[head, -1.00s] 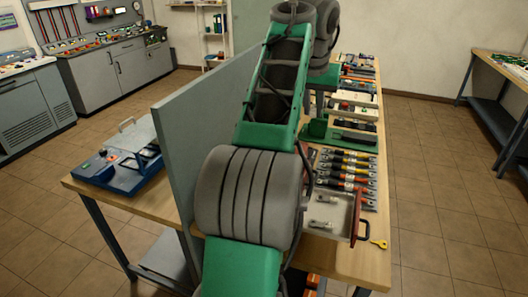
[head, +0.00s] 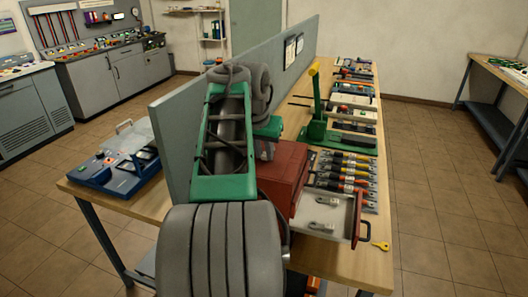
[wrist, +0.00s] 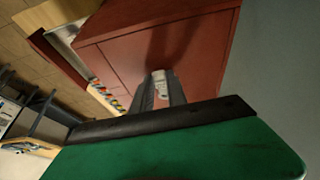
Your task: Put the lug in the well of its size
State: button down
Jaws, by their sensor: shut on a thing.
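My gripper (wrist: 161,92) is shut on a small silvery lug (wrist: 159,77) in the wrist view, with the lug's end showing between the fingertips. Behind it is the red cabinet (wrist: 115,52), which in the head view (head: 287,172) stands on the bench beside the grey partition. Its pale drawer (head: 345,209) is pulled out to the right. Silvery lugs (head: 326,200) lie in the drawer. In the head view my arm hides much of the bench's left side, and the fingertips cannot be made out. I cannot identify a well of the lug's size.
A green press with a yellow handle (head: 315,95) stands behind the cabinet. A grey partition (head: 250,62) runs along the bench. A blue device (head: 110,170) sits left of it. A yellow key-like piece (head: 381,246) lies by the drawer.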

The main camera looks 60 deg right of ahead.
jog(key=shift+f, duration=0.2)
jog(key=c, duration=1.3)
grip_release()
jog(key=shift+r, duration=0.1)
